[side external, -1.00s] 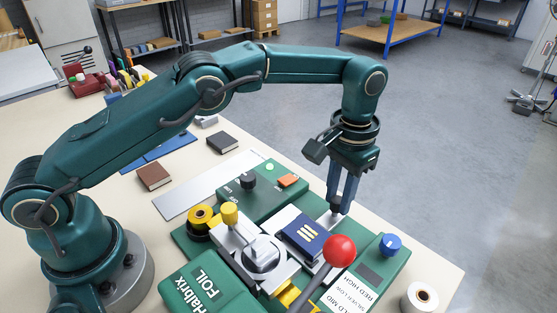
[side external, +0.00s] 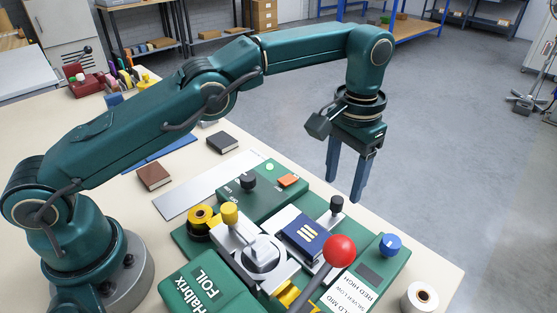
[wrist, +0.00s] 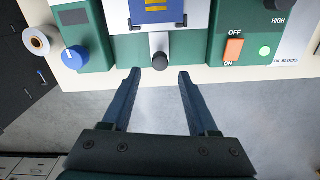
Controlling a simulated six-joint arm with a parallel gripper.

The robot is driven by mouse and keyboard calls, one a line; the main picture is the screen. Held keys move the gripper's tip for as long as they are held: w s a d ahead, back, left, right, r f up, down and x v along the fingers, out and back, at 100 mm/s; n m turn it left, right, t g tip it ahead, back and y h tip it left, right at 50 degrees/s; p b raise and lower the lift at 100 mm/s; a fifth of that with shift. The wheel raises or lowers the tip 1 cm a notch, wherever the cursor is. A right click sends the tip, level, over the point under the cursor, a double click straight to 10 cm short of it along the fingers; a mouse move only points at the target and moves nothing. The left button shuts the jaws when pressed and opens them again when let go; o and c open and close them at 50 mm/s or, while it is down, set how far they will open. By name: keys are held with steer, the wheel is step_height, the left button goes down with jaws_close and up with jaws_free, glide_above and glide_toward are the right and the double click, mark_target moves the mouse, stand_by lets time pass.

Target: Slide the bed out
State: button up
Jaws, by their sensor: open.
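The foil press's pale bed (side external: 284,216) lies on the green base with a blue book (side external: 303,233) on it. In the wrist view, the bed (wrist: 128,45) and the blue book (wrist: 155,12) are at the top. A black knob (side external: 337,203) stands upright at the bed's outer end. It also shows in the wrist view (wrist: 160,61), just beyond and between my fingertips. My gripper (side external: 344,188) is open and empty, its fingers apart, a little above and outward of the knob. In the wrist view my gripper's two fingers (wrist: 159,72) point at the knob without holding it.
A red ball lever (side external: 339,250) rises beside the book. A blue dial (side external: 389,244) and a foil roll (side external: 420,298) are at the right. An orange switch (side external: 289,180) sits on the control box. Open floor lies beyond the table edge.

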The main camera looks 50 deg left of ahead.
steer(key=shift+s+r, duration=0.1)
steer(key=shift+r, duration=0.5)
